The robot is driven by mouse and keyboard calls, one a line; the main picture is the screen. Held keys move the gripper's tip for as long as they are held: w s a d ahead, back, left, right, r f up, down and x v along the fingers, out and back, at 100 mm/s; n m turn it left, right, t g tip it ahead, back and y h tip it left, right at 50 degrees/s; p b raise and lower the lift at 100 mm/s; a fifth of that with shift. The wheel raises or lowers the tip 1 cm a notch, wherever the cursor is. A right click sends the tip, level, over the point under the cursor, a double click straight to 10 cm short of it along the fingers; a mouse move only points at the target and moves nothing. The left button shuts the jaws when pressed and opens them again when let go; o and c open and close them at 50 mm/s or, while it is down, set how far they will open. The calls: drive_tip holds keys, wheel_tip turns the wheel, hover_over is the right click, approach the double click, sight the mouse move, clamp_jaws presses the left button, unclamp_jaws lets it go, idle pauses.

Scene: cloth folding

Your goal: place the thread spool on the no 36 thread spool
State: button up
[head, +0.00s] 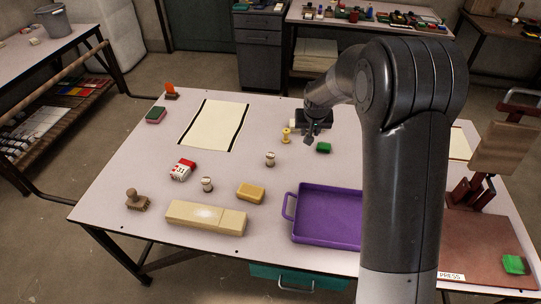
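A yellow spool-shaped object (286,136) stands upright toward the back of the table, just left of my gripper. Two small whitish spools with dark ends stand nearer the front, one at the middle (270,159) and one farther left (207,184). No number is readable on any of them, so I cannot tell which is the no 36 thread spool. My gripper (309,139) is dark, points down and is near the yellow spool, seemingly apart from it. Its fingers are too small and dark to show whether it is open or shut, and I see nothing clearly held.
On the table (115,190) are a green block (323,147), a purple tray (322,213), a long beige box (205,217), a yellow block (250,192), a red-and-white box (182,169) and a brown stamp (136,200). A pale sheet (210,122) lies behind. The left front is mostly clear.

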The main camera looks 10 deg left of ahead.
hover_over(270, 155)
wheel_tip(270, 155, down, 7)
drive_tip(key=shift+d+r, duration=0.1)
drive_tip(key=shift+r, duration=0.05)
drive_tip(key=shift+f, duration=1.95)
drive_tip(key=shift+f, duration=0.1)
drive_tip(key=o, duration=0.9)
drive_tip(key=shift+o, duration=0.2)
drive_tip(key=v, duration=1.2)
drive_tip(key=shift+d, duration=0.2)
